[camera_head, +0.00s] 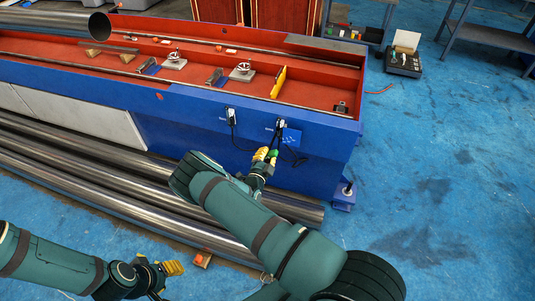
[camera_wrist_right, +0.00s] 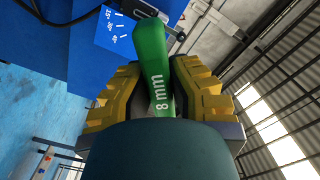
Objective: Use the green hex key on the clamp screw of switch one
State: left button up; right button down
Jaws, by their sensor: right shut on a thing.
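The green hex key (camera_wrist_right: 153,65), marked "8 mm", stands between the yellow fingers of my right gripper (camera_wrist_right: 153,90), which is shut on it. In the head view my right gripper (camera_head: 265,155) is at the blue side of the machine bed, just below the right-hand switch (camera_head: 281,124). The green handle (camera_head: 273,154) shows there as a small patch. A second switch (camera_head: 231,116) is further left on the same side. I cannot read which is switch one, and no clamp screw can be made out. My left gripper (camera_head: 173,268) is low at the left, away from both switches; its finger gap is unclear.
A blue label plate (camera_head: 291,137) with white marks is beside the right-hand switch. Black cables hang below the switches. Long steel tubes (camera_head: 100,185) lie on the floor along the bed. A small orange-brown block (camera_head: 202,259) is near my left gripper. The floor at right is open.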

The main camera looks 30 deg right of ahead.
jog(key=shift+p+v, duration=0.6)
jog(key=shift+v, duration=1.75)
